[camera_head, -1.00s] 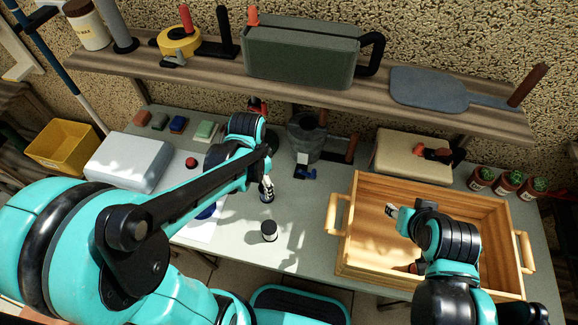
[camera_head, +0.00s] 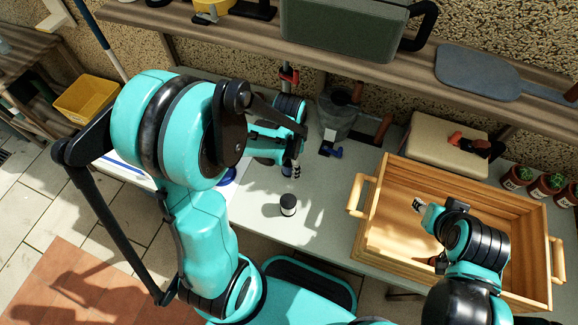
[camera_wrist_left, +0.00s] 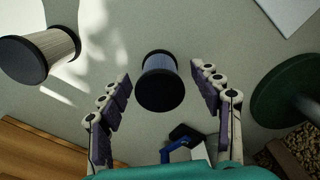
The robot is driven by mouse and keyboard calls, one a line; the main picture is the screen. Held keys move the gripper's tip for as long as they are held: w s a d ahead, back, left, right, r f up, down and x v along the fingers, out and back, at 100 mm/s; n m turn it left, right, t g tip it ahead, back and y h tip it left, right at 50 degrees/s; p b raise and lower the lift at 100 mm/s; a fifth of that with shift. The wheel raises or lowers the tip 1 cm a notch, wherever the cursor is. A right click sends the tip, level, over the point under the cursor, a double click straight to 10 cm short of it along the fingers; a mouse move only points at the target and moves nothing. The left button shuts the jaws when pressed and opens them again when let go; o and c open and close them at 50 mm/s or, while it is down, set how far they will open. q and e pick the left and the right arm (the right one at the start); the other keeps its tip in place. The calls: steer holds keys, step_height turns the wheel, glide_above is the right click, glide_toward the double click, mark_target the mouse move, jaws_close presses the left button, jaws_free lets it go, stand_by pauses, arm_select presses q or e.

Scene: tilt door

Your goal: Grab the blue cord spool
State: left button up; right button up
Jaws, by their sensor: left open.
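The blue cord spool (camera_wrist_left: 158,82) has dark end discs and pale blue cord. In the left wrist view it stands between the two spread fingers of my left gripper (camera_wrist_left: 164,80), with a gap on each side. In the head view my left gripper (camera_head: 293,166) is low over the bench, and the spool (camera_head: 287,171) is mostly hidden behind its fingers. A second spool with white cord (camera_head: 288,205) stands upright nearer the front; it also shows at the left of the wrist view (camera_wrist_left: 42,55). My right gripper (camera_head: 418,204) hangs over the wooden crate; its finger opening is unclear.
The wooden crate (camera_head: 363,235) stands to the right on the bench. A dark green round base (camera_wrist_left: 283,90) lies beside the left gripper. A shelf (camera_head: 225,32) spans the back.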

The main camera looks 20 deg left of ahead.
arm_select(q)
steer(key=c, duration=1.2)
steer(key=shift+c, duration=0.2)
steer(key=shift+r, duration=0.15)
